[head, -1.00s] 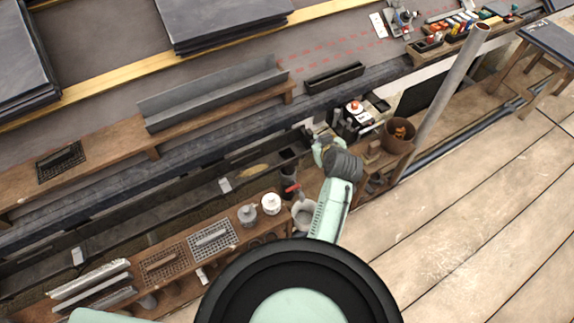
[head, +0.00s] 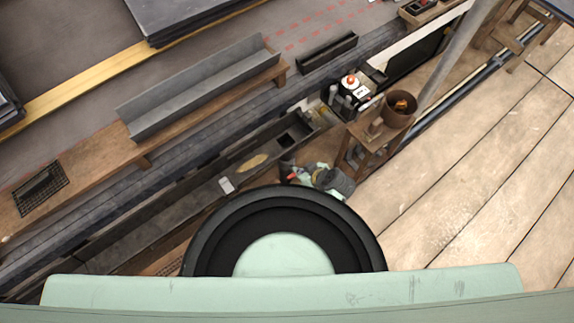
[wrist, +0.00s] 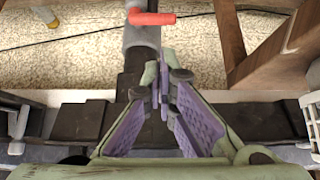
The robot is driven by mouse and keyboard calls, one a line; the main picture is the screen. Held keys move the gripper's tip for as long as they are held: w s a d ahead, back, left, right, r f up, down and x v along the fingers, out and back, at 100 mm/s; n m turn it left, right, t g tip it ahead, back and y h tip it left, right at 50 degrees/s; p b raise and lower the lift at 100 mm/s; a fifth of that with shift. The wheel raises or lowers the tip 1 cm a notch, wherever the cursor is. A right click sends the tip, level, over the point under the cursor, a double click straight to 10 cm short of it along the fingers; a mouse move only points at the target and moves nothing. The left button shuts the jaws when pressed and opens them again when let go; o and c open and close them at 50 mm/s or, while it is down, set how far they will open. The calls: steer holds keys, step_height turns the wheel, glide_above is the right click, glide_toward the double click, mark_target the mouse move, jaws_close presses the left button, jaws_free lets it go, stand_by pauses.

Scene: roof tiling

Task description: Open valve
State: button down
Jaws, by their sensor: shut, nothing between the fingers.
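The valve's red lever handle (wrist: 152,18) lies crosswise on a grey vertical pipe (wrist: 142,38) at the top of the wrist view. In the head view the red handle (head: 293,176) is a small spot by the dark downpipe (head: 287,164) below the gutter. My gripper (wrist: 163,78) is shut and empty, with its purple-padded fingers pointing toward the pipe. The fingertips appear below the handle in the wrist view; I see no grip on it. In the head view my gripper (head: 303,175) is close beside the handle, partly hidden by my own arm.
A dark gutter (head: 205,195) runs diagonally past the pipe. A wooden stand (head: 372,138) with a brown bucket (head: 397,110) is up and right. Wooden legs (wrist: 228,40) flank the pipe's right side in the wrist view. The plank floor at right is clear.

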mark_target(294, 174)
steer(key=x, duration=1)
